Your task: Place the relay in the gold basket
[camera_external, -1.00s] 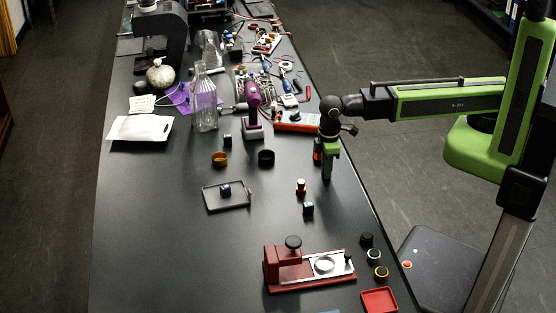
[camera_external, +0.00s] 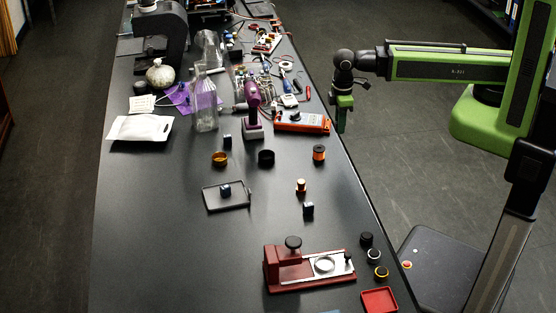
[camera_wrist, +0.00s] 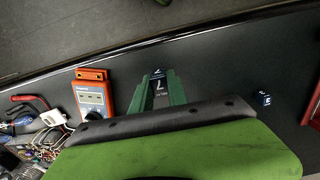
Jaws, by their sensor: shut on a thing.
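My gripper (camera_external: 341,128) is held up over the table's right edge, well to the right of the gold basket. In the wrist view its green fingers (camera_wrist: 160,92) are shut on a small dark block with white markings, likely the relay (camera_wrist: 158,78). The held block is not clear in the external view. The gold basket (camera_external: 220,160) is a small round gold cup standing on the black table, beside a similar black cup (camera_external: 266,158). Nothing can be made out inside the gold basket.
Similar dark blue blocks stand behind the gold basket (camera_external: 227,141), on a tray (camera_external: 238,207) and near the copper part (camera_external: 301,186). An orange-and-black spool (camera_external: 319,153), orange meter (camera_external: 302,122) and purple tool (camera_external: 253,105) stand nearby. The left front table is clear.

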